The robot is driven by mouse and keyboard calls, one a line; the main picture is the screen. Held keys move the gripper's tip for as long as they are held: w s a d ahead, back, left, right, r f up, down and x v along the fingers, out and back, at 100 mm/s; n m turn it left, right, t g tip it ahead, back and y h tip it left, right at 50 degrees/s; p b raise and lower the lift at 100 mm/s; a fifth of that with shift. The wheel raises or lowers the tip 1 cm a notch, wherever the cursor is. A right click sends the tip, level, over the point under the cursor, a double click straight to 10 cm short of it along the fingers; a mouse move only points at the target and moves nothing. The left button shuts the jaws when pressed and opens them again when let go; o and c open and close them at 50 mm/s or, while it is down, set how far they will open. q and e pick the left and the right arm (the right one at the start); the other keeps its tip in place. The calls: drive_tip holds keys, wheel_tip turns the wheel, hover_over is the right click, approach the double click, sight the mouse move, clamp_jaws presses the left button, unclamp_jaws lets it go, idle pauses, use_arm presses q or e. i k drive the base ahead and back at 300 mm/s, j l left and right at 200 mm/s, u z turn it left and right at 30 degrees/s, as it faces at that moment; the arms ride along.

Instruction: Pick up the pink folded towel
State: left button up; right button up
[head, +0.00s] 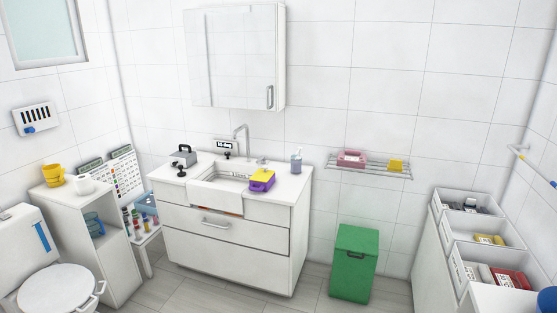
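The pink folded towel (351,158) appears to be the pink, block-shaped item lying on the left part of the wire wall shelf (375,172). A pale patch shows on its front. It is small in the view, so its folds are hard to make out. A yellow item (396,165) lies on the same shelf to its right, with a gap between them. Neither of my grippers shows in the head view.
A green bin (354,265) stands on the floor below the shelf. The sink cabinet (235,250) is to its left, with a yellow-and-purple item (262,180) on top. Open trays (470,205) line the right side. Some floor between cabinet and bin is clear.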

sight(354, 159)
drive_tip(key=i+l+z, duration=0.1)
drive_tip(key=i+z, duration=0.25)
drive_tip(key=i, duration=0.55)
drive_tip(key=i+j+z, duration=0.15)
drive_tip(key=i+z, duration=0.2)
drive_tip(key=i, duration=0.5)
